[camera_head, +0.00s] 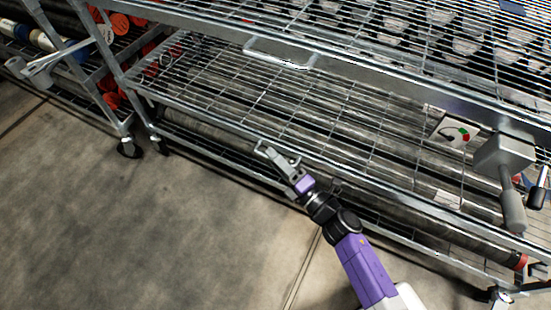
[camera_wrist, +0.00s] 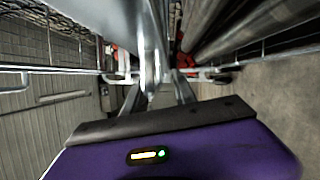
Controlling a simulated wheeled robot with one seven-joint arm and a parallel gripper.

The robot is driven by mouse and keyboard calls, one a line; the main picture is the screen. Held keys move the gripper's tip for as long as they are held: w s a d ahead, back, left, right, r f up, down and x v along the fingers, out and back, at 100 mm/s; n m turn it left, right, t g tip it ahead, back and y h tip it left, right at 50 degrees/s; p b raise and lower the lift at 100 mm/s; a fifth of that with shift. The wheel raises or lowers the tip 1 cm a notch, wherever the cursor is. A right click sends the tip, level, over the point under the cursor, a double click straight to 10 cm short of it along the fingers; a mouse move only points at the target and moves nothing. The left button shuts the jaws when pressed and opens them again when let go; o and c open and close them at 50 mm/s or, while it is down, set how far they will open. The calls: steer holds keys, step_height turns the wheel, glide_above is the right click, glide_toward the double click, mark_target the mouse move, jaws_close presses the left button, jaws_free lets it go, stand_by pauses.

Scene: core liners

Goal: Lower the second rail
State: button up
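My gripper (camera_head: 278,158) is at the front edge of the middle level of a wire rack, a little left of the picture's centre. Its two fingers look spread apart, with a shiny metal bar (camera_wrist: 150,58) seen between or just beyond them in the wrist view. I cannot tell whether they touch it. A long metal front rail (camera_head: 395,187) runs along this level, close to my gripper. The upper level has its own front rail (camera_head: 365,78) with a loop handle (camera_head: 281,55). Which rail is the second is not marked.
Long grey core tubes (camera_head: 345,125) lie behind the wire mesh. A grey box with a handle (camera_head: 507,160) and a gauge card (camera_head: 455,132) sit at the right. A second rack (camera_head: 100,75) stands at the left. The concrete floor (camera_head: 130,235) in front is clear.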

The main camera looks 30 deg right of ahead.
steer(key=p+v, duration=0.1)
steer(key=v, duration=0.6)
steer(key=shift+s, duration=0.4)
